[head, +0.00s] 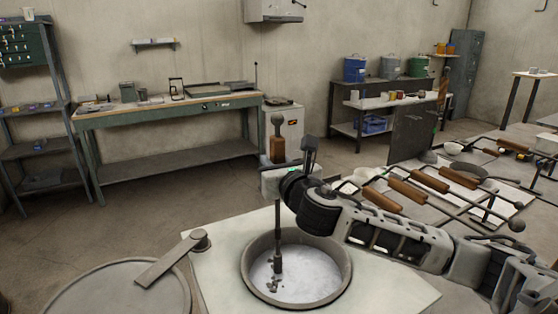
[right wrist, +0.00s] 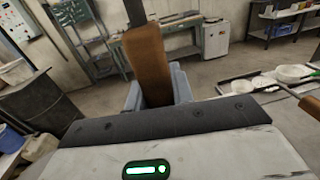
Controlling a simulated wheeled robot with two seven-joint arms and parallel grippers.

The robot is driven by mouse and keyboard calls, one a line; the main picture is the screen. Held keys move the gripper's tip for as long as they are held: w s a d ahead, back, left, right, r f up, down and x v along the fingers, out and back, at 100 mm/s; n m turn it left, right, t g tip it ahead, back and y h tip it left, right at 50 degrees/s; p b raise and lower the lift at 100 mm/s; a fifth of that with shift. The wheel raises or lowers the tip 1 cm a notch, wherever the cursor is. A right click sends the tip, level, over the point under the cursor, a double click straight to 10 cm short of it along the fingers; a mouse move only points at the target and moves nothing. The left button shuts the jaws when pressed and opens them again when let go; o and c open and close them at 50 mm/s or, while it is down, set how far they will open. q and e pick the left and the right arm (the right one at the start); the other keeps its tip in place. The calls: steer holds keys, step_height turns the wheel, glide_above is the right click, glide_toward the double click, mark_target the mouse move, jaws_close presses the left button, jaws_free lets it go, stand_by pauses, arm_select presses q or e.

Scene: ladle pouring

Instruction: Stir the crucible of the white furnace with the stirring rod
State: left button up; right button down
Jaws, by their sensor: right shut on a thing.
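My right gripper (head: 277,164) is shut on the wooden handle of the stirring rod (head: 278,215). The rod stands about upright, its dark shaft running down from the gripper. Its lower end is inside the round crucible (head: 346,283) of the white furnace (head: 215,268), at the pale silvery contents (head: 305,278). A few dark bits show around the tip; whether the tip is below the surface is hard to tell. In the right wrist view the brown handle (right wrist: 148,62) stands between the grey fingers. My left gripper is not in view.
A round lid (head: 110,290) on a swing arm (head: 163,262) sits left of the opening. At the right, a table carries several wooden-handled tools (head: 430,180). A workbench (head: 170,108) and shelves (head: 40,150) stand behind, with open floor between.

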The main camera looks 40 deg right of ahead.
steer(key=shift+r, duration=0.2)
steer(key=shift+r, duration=7.95)
steer(key=shift+s, duration=0.1)
